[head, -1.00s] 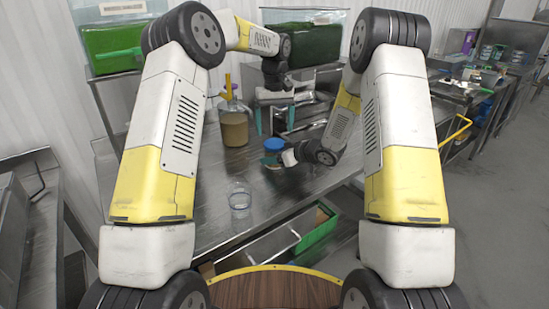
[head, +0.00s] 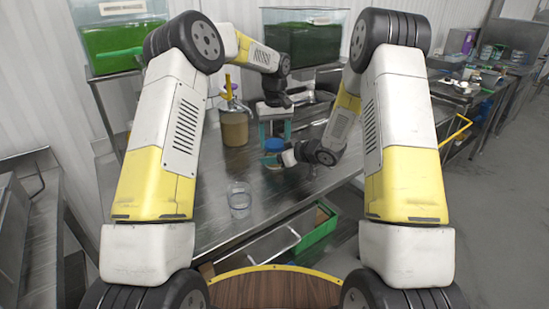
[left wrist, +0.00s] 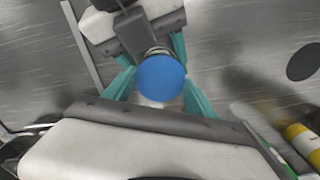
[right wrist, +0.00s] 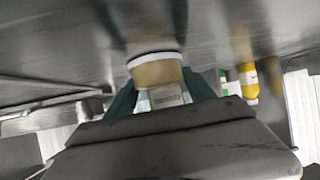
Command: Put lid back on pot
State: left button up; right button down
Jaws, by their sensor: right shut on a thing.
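The blue lid (head: 273,144) shows on top of a small tan pot (head: 271,162) near the table's middle. I cannot tell whether it is fully seated. My right gripper (head: 278,161) is shut on the pot from the right; the pot also shows between its fingers in the right wrist view (right wrist: 156,72). My left gripper (head: 275,132) is open above the lid, its teal fingers spread to either side. In the left wrist view the round blue lid (left wrist: 160,78) sits between these fingers, with apparent gaps. The lid hides most of the pot there.
A larger jar of tan contents (head: 234,127) with a yellow-handled tool stands left of the pot. A clear cup (head: 239,200) stands nearer on the metal table (head: 205,215). Green-filled tanks (head: 302,38) stand behind.

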pick_arm(q)
jog(key=shift+c, duration=1.2)
jog(key=m, duration=0.3)
jog(key=shift+c, duration=0.2)
jog(key=o, duration=1.6)
jog(key=shift+r, duration=2.25)
